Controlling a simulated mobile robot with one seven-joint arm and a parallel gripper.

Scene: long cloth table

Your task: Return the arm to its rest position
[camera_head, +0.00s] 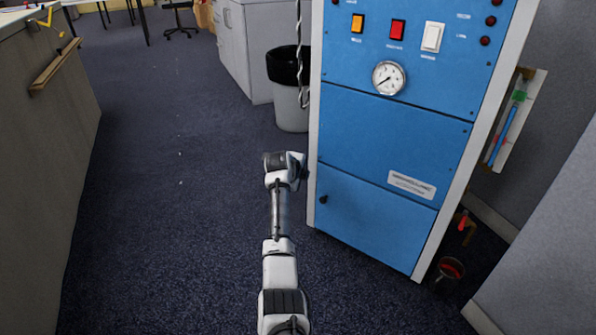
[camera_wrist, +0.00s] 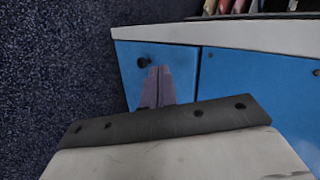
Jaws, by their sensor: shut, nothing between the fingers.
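My arm reaches forward over the dark blue carpet in the head view, its far end bent beside the lower left edge of a blue cabinet (camera_head: 385,150). My gripper (camera_wrist: 159,72) shows in the wrist view as two narrow purplish fingers lying together, shut and empty. The fingertips appear in front of the cabinet's blue front, just right of a small black knob (camera_wrist: 144,62); whether they touch it I cannot tell. In the head view the fingers cannot be made out at the arm's end.
The cabinet stands close on the right, with a gauge (camera_head: 388,78) and switches above. A grey bin (camera_head: 290,107) and white drawers (camera_head: 250,45) stand beyond. A long counter (camera_head: 40,170) runs along the left. The carpet (camera_head: 170,190) between is open.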

